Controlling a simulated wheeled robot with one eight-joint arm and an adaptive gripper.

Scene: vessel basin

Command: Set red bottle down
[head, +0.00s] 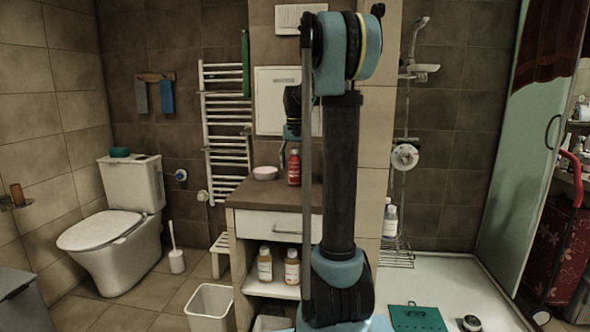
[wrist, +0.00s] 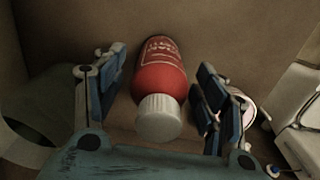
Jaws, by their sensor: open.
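The red bottle (head: 294,169) with a white cap stands upright on the brown top of the cabinet (head: 262,193) in the head view. In the wrist view the red bottle (wrist: 160,75) lies between the two fingers, its white cap toward the camera. My gripper (wrist: 165,100) is open around it, with gaps on both sides. In the head view my gripper (head: 290,133) is just above the bottle, partly hidden by my arm.
A pink-white round dish (head: 265,173) sits left of the bottle on the cabinet top. A wall and a white panel (head: 272,100) stand behind. A drawer (head: 270,226) and a shelf with two bottles (head: 265,264) are below. A towel rail (head: 225,120) is at left.

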